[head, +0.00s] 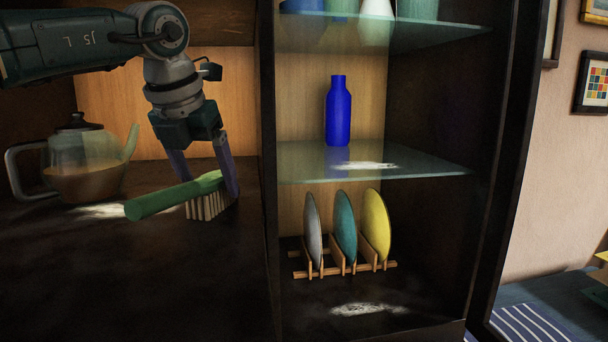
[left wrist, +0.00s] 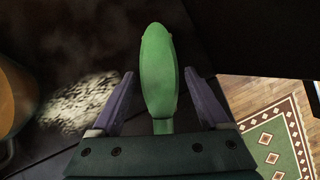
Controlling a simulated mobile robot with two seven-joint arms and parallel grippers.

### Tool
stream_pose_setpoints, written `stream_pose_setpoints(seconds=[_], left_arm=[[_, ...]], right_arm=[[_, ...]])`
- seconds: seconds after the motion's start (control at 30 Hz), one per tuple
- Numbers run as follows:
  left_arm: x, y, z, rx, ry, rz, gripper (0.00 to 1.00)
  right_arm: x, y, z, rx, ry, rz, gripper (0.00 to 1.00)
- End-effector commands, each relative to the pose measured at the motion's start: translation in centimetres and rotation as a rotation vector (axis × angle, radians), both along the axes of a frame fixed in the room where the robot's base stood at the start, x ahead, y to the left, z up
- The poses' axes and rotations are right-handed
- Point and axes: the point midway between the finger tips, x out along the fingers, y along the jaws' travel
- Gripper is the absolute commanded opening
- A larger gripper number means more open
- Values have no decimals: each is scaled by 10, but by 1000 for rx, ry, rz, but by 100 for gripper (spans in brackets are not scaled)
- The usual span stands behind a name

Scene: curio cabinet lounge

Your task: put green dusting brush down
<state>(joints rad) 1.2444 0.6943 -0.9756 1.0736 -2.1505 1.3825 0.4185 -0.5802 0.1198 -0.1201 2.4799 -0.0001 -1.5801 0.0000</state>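The green dusting brush (head: 160,201) rests bristles down on the dark surface at the left, its handle pointing left. My left gripper (head: 207,178) is over the brush's head end, one finger on each side. In the left wrist view the brush (left wrist: 158,70) lies between the fingers of the left gripper (left wrist: 160,88), with a visible gap on both sides, so the gripper is open and not clamping it. My right gripper is in neither view.
A glass teapot (head: 85,165) stands left of the brush, near a pale dust patch (head: 105,210). The cabinet at right holds a blue bottle (head: 338,112) on a glass shelf and a rack (head: 345,268) of three plates. Dust (head: 368,309) lies in front of the rack.

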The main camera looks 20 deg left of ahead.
Motion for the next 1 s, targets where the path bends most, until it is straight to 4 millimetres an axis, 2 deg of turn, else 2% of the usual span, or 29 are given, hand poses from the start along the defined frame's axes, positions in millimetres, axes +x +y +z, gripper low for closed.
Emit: stream_pose_setpoints(seconds=[0.33,0.43,0.73,0.87,1.0], left_arm=[[0,0,4,0,0,0,87],[0,0,16,1,-1,-1,87],[-22,-4,63,1,-5,-1,87],[-28,-4,75,0,-2,1,87],[-31,-5,79,0,0,0,87]], right_arm=[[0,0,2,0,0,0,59],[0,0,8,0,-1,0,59],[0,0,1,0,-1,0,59],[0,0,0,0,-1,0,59],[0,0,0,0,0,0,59]])
